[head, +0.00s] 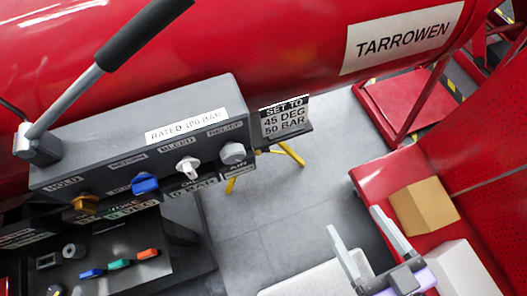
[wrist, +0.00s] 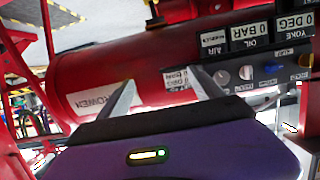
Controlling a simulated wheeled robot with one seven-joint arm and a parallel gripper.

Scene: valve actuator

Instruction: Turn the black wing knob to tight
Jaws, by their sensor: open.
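My gripper (head: 354,220) is open and empty at the lower right in the head view, well away from the valve panel. In the wrist view its two fingers (wrist: 160,82) stand apart with nothing between them. The grey valve panel (head: 150,135) carries a brass knob (head: 85,204), a blue knob (head: 145,183), a white wing-shaped knob (head: 188,166) and a grey knob (head: 233,153). The panel also shows upside down at the right of the wrist view, with its blue knob (wrist: 271,68). I cannot make out a black wing knob clearly in either view.
A long lever with a black grip (head: 140,33) rises over the panel's left end. A sign (head: 284,119) sticks out at its right. A red bench with a cardboard box (head: 424,207) is near my gripper. Grey floor (head: 315,190) lies open between gripper and panel.

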